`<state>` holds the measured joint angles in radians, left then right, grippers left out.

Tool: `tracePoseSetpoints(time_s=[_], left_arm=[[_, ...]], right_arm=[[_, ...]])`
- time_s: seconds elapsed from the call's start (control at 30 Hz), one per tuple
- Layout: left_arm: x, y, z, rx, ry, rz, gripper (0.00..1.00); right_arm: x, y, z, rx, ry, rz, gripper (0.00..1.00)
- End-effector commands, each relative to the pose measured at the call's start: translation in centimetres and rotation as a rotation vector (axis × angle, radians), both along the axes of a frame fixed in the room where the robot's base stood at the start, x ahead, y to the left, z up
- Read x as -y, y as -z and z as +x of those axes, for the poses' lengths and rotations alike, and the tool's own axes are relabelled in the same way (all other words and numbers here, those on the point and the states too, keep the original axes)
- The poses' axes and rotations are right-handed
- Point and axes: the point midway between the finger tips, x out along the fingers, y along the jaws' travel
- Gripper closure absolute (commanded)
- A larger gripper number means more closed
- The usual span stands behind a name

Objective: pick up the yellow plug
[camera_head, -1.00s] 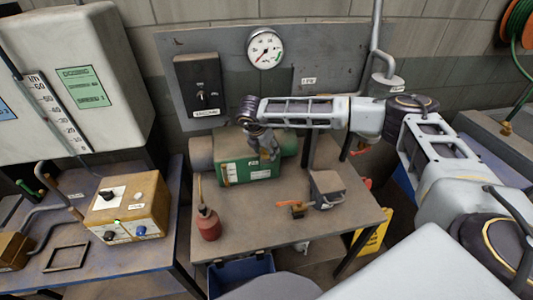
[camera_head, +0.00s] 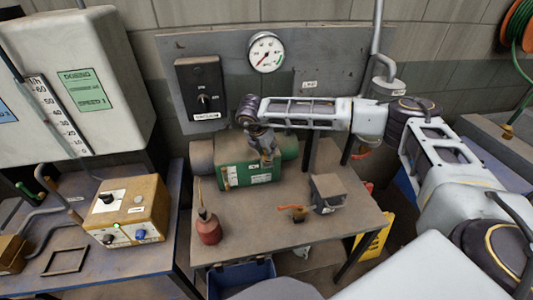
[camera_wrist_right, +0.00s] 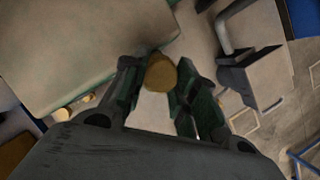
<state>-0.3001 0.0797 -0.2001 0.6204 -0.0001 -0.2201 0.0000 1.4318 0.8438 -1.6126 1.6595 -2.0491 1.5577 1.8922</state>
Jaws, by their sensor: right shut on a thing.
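The yellow plug (camera_wrist_right: 160,72) shows in the right wrist view as a small, dull-yellow round piece between the fingertips. My right gripper (camera_wrist_right: 159,78) is shut on it, one dark green finger on each side. In the head view my right gripper (camera_head: 268,157) points down in front of the green pump (camera_head: 243,163) on the middle table. The plug cannot be made out in the head view. My left gripper is in neither current view.
An orange-handled valve (camera_head: 296,211), a grey box (camera_head: 327,192) and a red oil can (camera_head: 208,227) stand on the middle table (camera_head: 265,228). A yellow control box (camera_head: 128,208) is on the left table. The middle table's front is mostly clear.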

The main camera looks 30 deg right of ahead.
Motion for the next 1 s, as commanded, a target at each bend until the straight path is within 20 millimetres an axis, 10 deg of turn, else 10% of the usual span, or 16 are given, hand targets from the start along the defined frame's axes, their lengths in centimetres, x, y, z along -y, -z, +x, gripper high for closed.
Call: tracePoseSetpoints(time_s=[0.53, 1.0], left_arm=[[0.0, 2.0, 0.0, 0.0, 0.0, 0.0, 0.6], [0.0, 2.1, 0.0, 0.0, 0.0, 0.0, 0.6]], right_arm=[[-0.1, -7.4, 0.2, 0.005, 0.0, 0.002, 0.92], [0.0, -8.7, 0.1, 0.005, -0.001, 0.0, 0.92]])
